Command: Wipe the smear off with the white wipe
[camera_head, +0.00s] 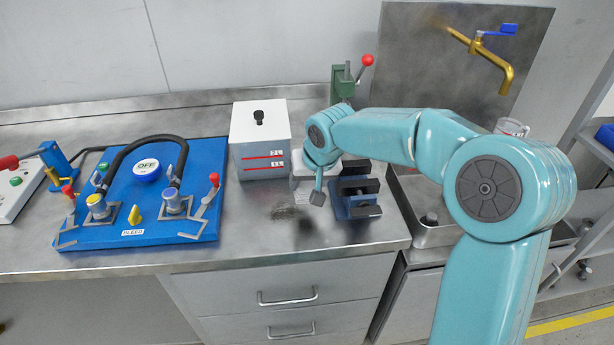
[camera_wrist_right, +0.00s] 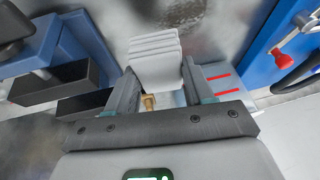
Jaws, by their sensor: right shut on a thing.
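The white wipe (camera_wrist_right: 155,58) is a folded, layered pad. In the right wrist view it sits between the two fingers of my right gripper (camera_wrist_right: 157,84), which is shut on it. In the head view the right gripper (camera_head: 308,178) is low over the bench between the white box and the blue vise, partly hidden by my wrist. The smear (camera_head: 287,212) is a faint dark patch on the steel top, just in front of the gripper. A dark smudge also shows beyond the wipe in the wrist view (camera_wrist_right: 184,13). Whether the wipe touches the bench is unclear. My left gripper is not in view.
The white box (camera_head: 262,147) with red lines stands behind left of the gripper. The blue vise (camera_head: 357,197) with black jaws is close at right. A blue pump board (camera_head: 145,222) lies left. A sink (camera_head: 432,236) and brass tap (camera_head: 490,58) are right. Bench before the smear is clear.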

